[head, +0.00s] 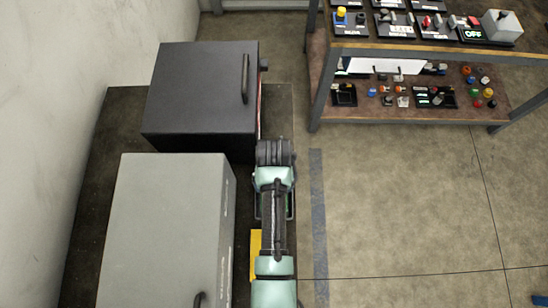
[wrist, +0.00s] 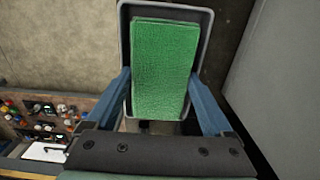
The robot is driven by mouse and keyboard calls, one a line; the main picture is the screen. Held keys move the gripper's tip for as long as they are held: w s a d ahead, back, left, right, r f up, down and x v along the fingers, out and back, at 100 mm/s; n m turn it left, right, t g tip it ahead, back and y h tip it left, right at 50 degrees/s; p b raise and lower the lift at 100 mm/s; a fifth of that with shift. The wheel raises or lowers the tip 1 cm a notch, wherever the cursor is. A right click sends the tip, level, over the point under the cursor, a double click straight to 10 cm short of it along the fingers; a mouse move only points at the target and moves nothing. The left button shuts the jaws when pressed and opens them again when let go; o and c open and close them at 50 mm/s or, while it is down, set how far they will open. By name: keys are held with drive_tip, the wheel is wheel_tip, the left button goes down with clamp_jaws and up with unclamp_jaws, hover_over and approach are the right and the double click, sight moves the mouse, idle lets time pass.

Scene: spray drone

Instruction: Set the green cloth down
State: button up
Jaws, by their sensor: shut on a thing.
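The green cloth (wrist: 162,65) is a flat, folded rectangle in the wrist view. My gripper (wrist: 160,74) has its blue fingers at the two long sides of the cloth and is shut on it. A grey tray (wrist: 208,22) with a raised rim surrounds the cloth in this view. I cannot tell whether the cloth touches the tray floor. In the head view my arm covers the fingers and most of the cloth and tray.
A black box with a handle (head: 200,90) and a grey box (head: 170,220) stand left of my arm. A yellow item (head: 255,255) lies beside the arm. A shelf unit (head: 440,50) with several small parts stands at the right. Floor between (head: 400,200) is clear.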

drive_tip(key=o, duration=1.2)
drive_tip(key=shift+r, duration=0.45)
wheel_tip(320, 180, up, 12)
drive_tip(key=w+r+t, duration=0.6)
drive_tip(key=w+r, duration=0.3)
drive_tip(key=r, duration=0.5)
drive_tip(key=w+r+t, duration=0.6)
drive_tip(key=w+r, duration=0.3)
drive_tip(key=r, duration=0.4)
wheel_tip(320, 180, up, 18)
drive_tip(key=f+t, duration=0.1)
drive_tip(key=t, duration=0.6)
drive_tip(key=s+r+t, duration=0.2)
drive_tip(key=s+r, duration=0.2)
drive_tip(key=r, duration=0.3)
drive_tip(key=s+r+t, duration=0.3)
drive_tip(key=s+r, duration=0.2)
drive_tip(key=r, duration=0.2)
drive_tip(key=s+r+t, duration=0.3)
drive_tip(key=s+r, duration=0.2)
drive_tip(key=r, duration=0.2)
drive_tip(key=shift+r+p, duration=0.15)
drive_tip(key=shift+p, duration=0.2)
